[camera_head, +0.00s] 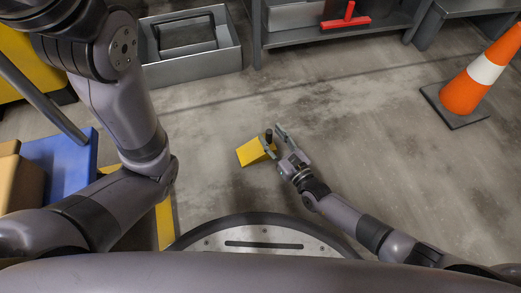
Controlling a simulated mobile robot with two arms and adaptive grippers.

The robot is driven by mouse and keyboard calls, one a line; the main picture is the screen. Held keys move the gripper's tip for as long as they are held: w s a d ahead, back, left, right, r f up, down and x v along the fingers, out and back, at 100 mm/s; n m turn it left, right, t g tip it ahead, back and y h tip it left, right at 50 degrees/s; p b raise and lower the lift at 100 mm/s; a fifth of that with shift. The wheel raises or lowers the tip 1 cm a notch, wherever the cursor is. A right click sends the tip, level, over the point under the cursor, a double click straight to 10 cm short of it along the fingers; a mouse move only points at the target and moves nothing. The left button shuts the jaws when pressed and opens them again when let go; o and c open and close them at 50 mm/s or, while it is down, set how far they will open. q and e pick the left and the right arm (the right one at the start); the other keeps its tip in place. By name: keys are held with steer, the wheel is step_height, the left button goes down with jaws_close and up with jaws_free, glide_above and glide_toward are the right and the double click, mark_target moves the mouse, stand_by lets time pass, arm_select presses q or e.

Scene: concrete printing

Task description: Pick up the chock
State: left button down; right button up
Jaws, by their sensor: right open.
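The chock (251,153) is a small yellow wedge with a dark upright part at its right end. It sits on the concrete floor near the middle of the camera_head view. My right gripper (276,139) is open at the chock's right end, with its fingers pointing up and to the left in the picture. One finger appears close against the chock; I cannot tell if they touch. My left arm comes in from the left, and its gripper is not visible.
A grey metal bin (190,69) stands at the back left. A shelf (318,37) holding a red tool (346,20) is at the back. An orange and white traffic cone (487,73) stands at the right. A blue box (62,163) is at the left. The floor around the chock is clear.

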steer(key=shift+x, duration=1.05)
jaws_close()
